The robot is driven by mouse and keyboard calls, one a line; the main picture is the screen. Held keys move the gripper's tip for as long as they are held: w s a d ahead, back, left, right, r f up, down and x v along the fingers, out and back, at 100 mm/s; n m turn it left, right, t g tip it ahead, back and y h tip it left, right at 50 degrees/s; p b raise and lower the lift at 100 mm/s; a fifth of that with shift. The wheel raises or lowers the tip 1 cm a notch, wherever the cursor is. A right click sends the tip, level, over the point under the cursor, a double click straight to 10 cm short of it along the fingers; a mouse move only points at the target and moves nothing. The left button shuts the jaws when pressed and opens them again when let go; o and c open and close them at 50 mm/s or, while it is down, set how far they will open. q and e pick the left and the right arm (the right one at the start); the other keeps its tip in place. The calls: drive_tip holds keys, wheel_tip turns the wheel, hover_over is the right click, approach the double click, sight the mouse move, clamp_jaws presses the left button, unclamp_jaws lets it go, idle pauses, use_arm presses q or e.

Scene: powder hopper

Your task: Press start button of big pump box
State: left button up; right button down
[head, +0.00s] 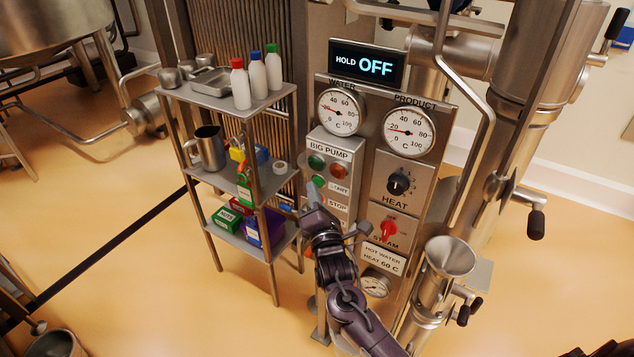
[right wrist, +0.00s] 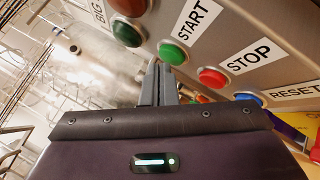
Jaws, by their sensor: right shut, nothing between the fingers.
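The big pump box (head: 328,152) is a grey panel at the middle of the head view, with lamps and buttons. Its green start button (head: 319,181) sits left of the START label; in the right wrist view the green button (right wrist: 172,53) is beside that label (right wrist: 190,20). The red stop button (right wrist: 211,77) and the blue reset button (right wrist: 248,97) follow along the row. My right gripper (head: 313,190) is shut and empty. Its fingertips (right wrist: 157,66) appear very close to the green button; I cannot tell whether they touch. My left gripper is not in view.
A metal shelf rack (head: 228,103) with bottles, a jug and boxes stands close left of the panel. Right of the pump box are the heat knob (head: 399,183), the red steam switch (head: 389,230) and a metal funnel (head: 450,256). The display (head: 366,66) reads HOLD OFF.

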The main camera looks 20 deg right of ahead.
drive_tip(key=shift+w+d, duration=0.2)
drive_tip(key=shift+d, duration=0.15)
idle(0.8)
drive_tip(key=shift+a+r, duration=0.1)
drive_tip(key=shift+s+a+p, duration=0.45)
drive_tip(key=shift+s+a, duration=0.05)
drive_tip(key=shift+a, duration=0.05)
drive_tip(key=s+a+p, duration=0.1)
drive_tip(key=a, duration=0.1)
drive_tip(key=s+a+p, duration=0.1)
drive_tip(key=s+a, duration=0.1)
idle(0.5)
idle(0.5)
